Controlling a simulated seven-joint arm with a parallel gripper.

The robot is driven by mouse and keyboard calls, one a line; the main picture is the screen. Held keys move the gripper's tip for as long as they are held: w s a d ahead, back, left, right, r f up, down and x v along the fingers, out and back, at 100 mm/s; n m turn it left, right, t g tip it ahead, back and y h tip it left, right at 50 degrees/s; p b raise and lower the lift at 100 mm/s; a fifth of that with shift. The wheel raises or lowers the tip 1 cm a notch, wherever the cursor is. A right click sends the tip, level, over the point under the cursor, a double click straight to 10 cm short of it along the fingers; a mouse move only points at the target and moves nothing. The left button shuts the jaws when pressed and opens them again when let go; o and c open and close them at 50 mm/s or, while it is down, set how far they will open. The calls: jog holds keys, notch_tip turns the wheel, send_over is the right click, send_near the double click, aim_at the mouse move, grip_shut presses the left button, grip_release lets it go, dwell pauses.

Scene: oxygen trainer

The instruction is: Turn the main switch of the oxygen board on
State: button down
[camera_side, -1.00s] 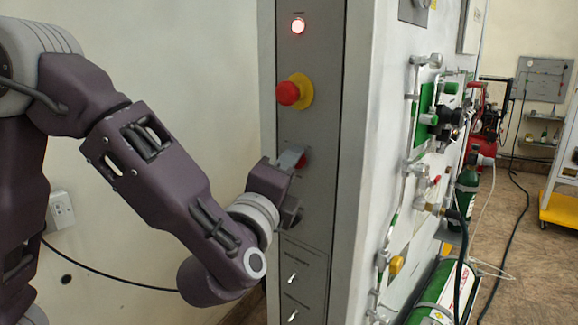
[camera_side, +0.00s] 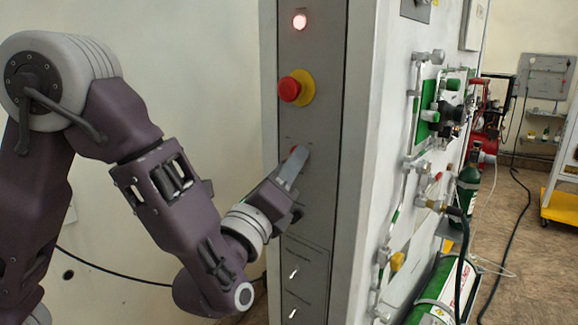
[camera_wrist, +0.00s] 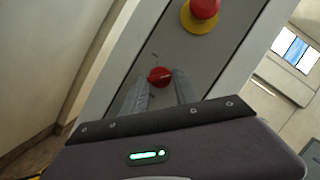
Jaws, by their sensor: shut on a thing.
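The oxygen board's main switch is a red rotary knob (camera_wrist: 160,75) on the grey panel. In the wrist view it sits between the tips of my gripper (camera_wrist: 160,84), one grey finger on each side. In the side view my gripper (camera_side: 298,157) is at the panel, its fingers tilted up to the right. Only a sliver of the red switch (camera_side: 293,149) shows there, and the fingers hide the rest. My gripper is shut on the switch. The knob's exact angle is hard to read.
Above the switch is a red emergency button (camera_side: 290,89) on a yellow collar, also in the wrist view (camera_wrist: 204,8). A lit red lamp (camera_side: 299,22) is higher up. Small toggles (camera_side: 292,272) sit below. Pipes and valves (camera_side: 420,170) line the side to the right.

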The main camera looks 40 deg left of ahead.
jog(key=c, duration=1)
grip_release()
jog(key=shift+o, duration=0.2)
jog(key=v, duration=0.7)
